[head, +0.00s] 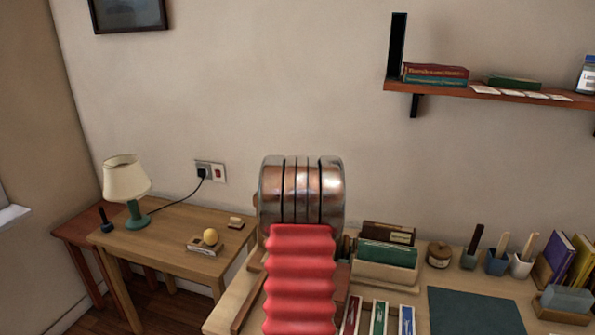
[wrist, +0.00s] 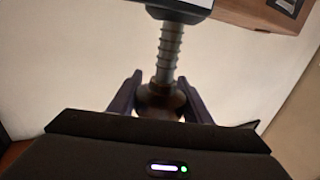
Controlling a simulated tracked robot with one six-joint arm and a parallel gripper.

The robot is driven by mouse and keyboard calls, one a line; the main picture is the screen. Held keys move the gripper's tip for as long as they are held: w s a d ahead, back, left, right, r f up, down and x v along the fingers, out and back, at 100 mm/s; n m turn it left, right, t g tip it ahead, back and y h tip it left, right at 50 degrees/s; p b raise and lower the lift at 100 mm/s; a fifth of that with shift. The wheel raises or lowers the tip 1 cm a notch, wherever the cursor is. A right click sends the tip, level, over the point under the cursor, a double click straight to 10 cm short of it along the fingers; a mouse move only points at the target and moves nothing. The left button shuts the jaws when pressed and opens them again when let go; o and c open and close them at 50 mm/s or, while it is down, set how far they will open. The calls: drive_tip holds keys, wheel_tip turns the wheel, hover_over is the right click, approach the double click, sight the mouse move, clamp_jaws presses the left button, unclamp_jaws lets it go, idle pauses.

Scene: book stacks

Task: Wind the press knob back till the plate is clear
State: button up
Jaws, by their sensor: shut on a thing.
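In the wrist view, my gripper (wrist: 160,82) has its two dark fingers on either side of a dark, rounded knob (wrist: 161,98) and is shut on it. I cannot tell whether that part is the press plate, and the gap at the plate does not show. In the head view my own arm covers the middle, hiding my gripper and the knob.
Right of my arm stand a card box (head: 384,275), pots and books (head: 566,259), with a dark mat (head: 474,311) clear in front. A shelf (head: 510,95) hangs above.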

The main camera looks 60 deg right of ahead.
drive_tip(key=shift+w+a+f+n+t+y, duration=0.15)
drive_tip(key=shift+n+t+y, duration=0.55)
drive_tip(key=shift+t+y, duration=0.1)
drive_tip(key=shift+w+a+f+n+t+y, duration=0.1)
drive_tip(key=shift+f+n+t+y, duration=0.1)
drive_tip(key=shift+n+t+y, duration=0.55)
drive_tip(key=shift+w+a+f+n+t+y, duration=0.15)
drive_tip(key=shift+n+t+y, duration=0.5)
drive_tip(key=shift+t, duration=0.2)
drive_tip(key=shift+a+y, duration=0.1)
drive_tip(key=shift+y, duration=0.2)
drive_tip(key=o, duration=1)
drive_tip(key=shift+w+r+t, duration=0.15)
drive_tip(key=shift+r+t, duration=0.1)
drive_tip(key=shift+t, duration=0.05)
drive_tip(key=v, duration=1.3)
drive_tip(key=shift+s+a+f, duration=0.1)
drive_tip(key=shift+s+a, duration=0.2)
